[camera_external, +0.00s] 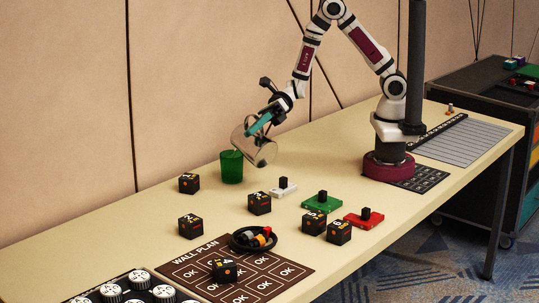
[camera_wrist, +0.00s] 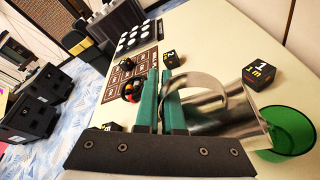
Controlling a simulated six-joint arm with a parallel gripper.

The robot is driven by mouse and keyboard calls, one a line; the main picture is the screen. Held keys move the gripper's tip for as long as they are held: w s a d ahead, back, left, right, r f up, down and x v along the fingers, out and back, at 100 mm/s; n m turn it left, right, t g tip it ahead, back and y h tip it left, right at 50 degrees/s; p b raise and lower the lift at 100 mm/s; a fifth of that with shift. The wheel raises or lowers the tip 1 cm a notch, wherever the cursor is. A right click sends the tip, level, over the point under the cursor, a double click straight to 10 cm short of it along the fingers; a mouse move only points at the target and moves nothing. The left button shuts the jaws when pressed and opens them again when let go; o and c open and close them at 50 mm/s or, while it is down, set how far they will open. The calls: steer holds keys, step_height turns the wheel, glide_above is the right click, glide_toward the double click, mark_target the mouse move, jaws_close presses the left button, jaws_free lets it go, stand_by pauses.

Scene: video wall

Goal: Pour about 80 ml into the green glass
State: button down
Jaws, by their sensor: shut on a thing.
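The green glass (camera_external: 231,168) stands upright on the table, left of the middle in the external view; it also shows at the right edge of the wrist view (camera_wrist: 287,130). The jug is tilted. In the wrist view the teal fingers (camera_wrist: 172,105) close on the handle, and the jug (camera_wrist: 235,115) reaches toward the glass rim. I cannot tell how much liquid is in the jug or the glass.
Numbered black cubes (camera_external: 189,183) stand around the glass. White, green (camera_external: 321,203) and red switch blocks lie right of them. A keyboard-like panel (camera_external: 418,178) is near my base.

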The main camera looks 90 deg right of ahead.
mark_target(269, 144)
steer(key=shift+w+d+r+m+y+p, duration=0.3)
steer(key=shift+w+d+r+m+p, duration=0.3)
steer(key=shift+d, duration=0.15)
stand_by(1.1)
steer(key=s+a+f+n+h, duration=0.1)
steer(key=s+a+f+n, duration=0.1)
steer(key=a+f, duration=0.1)
steer(key=shift+s+f+n, duration=0.1)
steer(key=shift+s+n, duration=0.2)
steer(key=shift+s, duration=0.1)
steer(key=shift+s+a+f+n+t+h, duration=0.2)
steer(key=shift+f+n+h, duration=0.1)
steer(key=shift+f+n, duration=0.2)
steer(key=shift+s+a+f+n+t+h, duration=0.1)
steer(key=shift+f+n+t+h, duration=0.1)
steer(key=shift+f+n+h, duration=0.3)
steer(key=shift+f, duration=0.1)
stand_by(0.6)
steer(key=shift+s+a+f, duration=0.1)
steer(key=shift+a+f, duration=0.1)
steer(key=shift+f, duration=0.3)
steer(key=s+a+f+n+t+h+b, duration=0.2)
steer(key=s+a+f+n+t, duration=0.1)
steer(key=n, duration=0.4)
steer(key=shift+a+n, duration=0.3)
steer(key=shift+a, duration=0.2)
